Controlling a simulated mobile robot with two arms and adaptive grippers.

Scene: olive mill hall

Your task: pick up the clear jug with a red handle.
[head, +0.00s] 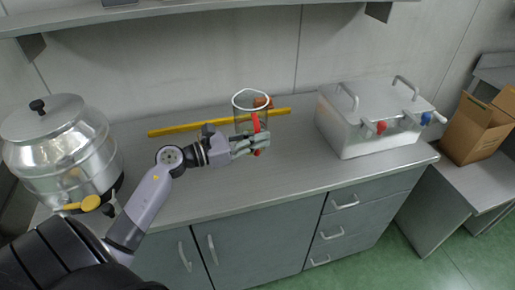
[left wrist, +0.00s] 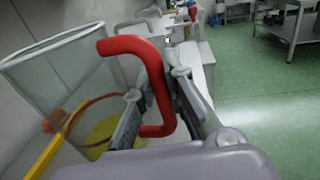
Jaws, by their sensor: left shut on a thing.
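The clear jug (head: 243,104) with a red handle is upright over the middle of the grey worktop. Its handle (head: 256,122) faces the front. My left gripper (head: 257,143) comes in from the left and is shut on the handle. In the left wrist view the red handle (left wrist: 132,46) passes between the fingers (left wrist: 152,100), and the clear jug wall (left wrist: 70,70) is at the left. The gripper hides the jug's lower part in the head view, so I cannot tell whether its base touches the worktop. My right gripper is not in view.
A yellow stick (head: 180,129) lies behind the jug, with a small orange-brown thing (head: 263,102) beside it. A metal drum (head: 62,140) stands at the left. A lidded tank (head: 365,135) and a cardboard box (head: 478,125) are at the right. A shelf (head: 200,10) runs above.

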